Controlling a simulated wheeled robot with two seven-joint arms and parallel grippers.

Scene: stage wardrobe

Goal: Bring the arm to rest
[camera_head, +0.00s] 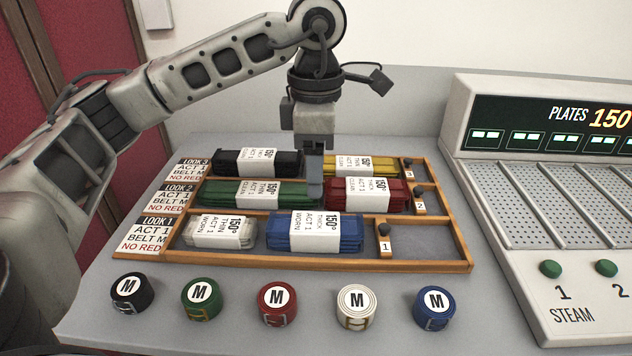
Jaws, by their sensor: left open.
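My left arm comes in from the left and arches over the table. My left gripper (314,172) points straight down over the wooden rack (300,266), above the middle row between the green bundle (262,199) and the red bundle (367,195). It is open, with nothing visible between its fingers; one finger hides part of the other. Whether its tips touch the bundles cannot be told. My right gripper is not in view.
The rack also holds black (257,162), yellow (360,166), white (219,232) and blue bundles (314,232). Several rolled belts, such as the red one (277,303), line the table's front. A steam plate machine (560,205) stands right. Row cards (145,236) lie left.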

